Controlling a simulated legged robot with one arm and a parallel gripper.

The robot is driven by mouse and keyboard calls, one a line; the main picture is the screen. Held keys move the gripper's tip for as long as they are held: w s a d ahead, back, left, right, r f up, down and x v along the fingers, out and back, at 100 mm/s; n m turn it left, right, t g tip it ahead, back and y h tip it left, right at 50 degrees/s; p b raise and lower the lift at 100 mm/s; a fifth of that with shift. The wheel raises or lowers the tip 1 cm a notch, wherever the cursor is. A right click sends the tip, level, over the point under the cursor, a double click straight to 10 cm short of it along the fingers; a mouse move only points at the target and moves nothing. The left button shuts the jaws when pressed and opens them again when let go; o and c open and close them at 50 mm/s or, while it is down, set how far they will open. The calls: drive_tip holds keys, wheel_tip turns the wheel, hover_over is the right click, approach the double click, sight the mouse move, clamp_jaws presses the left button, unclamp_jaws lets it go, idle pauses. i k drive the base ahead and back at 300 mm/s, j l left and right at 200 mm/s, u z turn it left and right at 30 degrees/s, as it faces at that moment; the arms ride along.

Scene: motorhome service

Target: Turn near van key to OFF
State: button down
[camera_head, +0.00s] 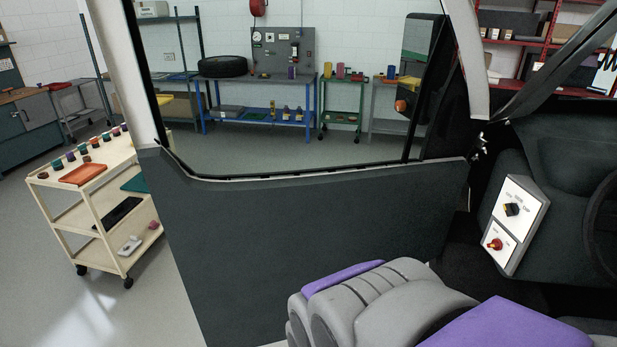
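A white control panel (519,226) is mounted at a tilt on the dark dashboard, at the right of the head view. Its upper control is a black knob (512,209) with a yellowish part. Its lower control is a red knob (494,244) with a yellowish part. The labels around them are too small to read, so I cannot tell which is the van key or which setting either points to. Both knobs are uncovered, with nothing touching them.
The dark open-window van door (320,215) spans the middle. The steering wheel (598,225) is at the right edge, beside the panel. Grey and purple rounded parts fill the bottom right below the panel. A cream trolley (62,183) stands outside at left; workbenches line the back wall.

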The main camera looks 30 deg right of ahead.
sight(496, 245)
drive_tip(key=z, duration=2.15)
drive_tip(key=i+j+z, duration=0.2)
drive_tip(key=j, duration=0.35)
drive_tip(key=i+j+z, duration=0.1)
drive_tip(key=i+j, duration=0.15)
